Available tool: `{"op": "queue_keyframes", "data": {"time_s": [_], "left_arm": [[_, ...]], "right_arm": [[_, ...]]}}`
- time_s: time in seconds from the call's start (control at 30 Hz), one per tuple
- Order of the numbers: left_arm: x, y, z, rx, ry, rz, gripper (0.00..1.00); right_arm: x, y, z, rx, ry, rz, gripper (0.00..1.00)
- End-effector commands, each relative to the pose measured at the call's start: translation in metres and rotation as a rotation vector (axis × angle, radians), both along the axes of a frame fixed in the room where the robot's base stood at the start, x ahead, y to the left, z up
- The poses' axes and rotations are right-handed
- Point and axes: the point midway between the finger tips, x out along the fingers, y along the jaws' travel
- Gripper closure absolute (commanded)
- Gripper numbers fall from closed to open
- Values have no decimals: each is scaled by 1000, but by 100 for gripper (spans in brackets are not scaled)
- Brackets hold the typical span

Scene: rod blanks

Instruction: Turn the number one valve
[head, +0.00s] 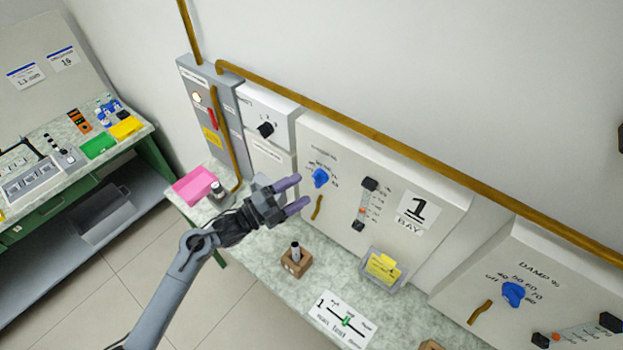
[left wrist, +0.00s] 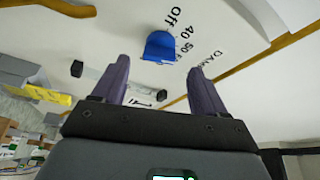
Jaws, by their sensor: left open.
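The bay 1 panel (head: 385,200) carries a large printed "1" sign (head: 416,208) and a blue valve knob (head: 320,177) with a printed scale. The knob (left wrist: 160,47) also shows in the left wrist view, ahead of the fingertips and roughly between them, beside the "Off" and number marks. My left gripper (head: 300,194) is open and empty, with purple fingers pointing at the panel just left of and below the knob. In the left wrist view the fingers (left wrist: 160,75) are apart, with a gap to the knob. My right gripper is not in view.
A second panel with another blue knob (head: 513,294) stands at the lower right. On the bench below are a wooden block with a rod (head: 296,261), a yellow-labelled tray (head: 383,268), a lettered card (head: 341,321) and a pink tray (head: 192,186). A brown pipe (head: 420,157) runs above the panels.

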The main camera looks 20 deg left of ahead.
Motion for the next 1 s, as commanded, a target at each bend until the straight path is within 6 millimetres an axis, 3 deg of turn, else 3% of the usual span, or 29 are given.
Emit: {"op": "queue_keyframes", "data": {"time_s": [0.3,0.77,1.0], "left_arm": [[32,-24,7,-1,1,2,28],[38,-29,6,1,1,1,28],[38,-29,6,1,1,2,64]], "right_arm": [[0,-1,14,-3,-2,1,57],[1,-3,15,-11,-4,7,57],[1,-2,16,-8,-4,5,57]]}}
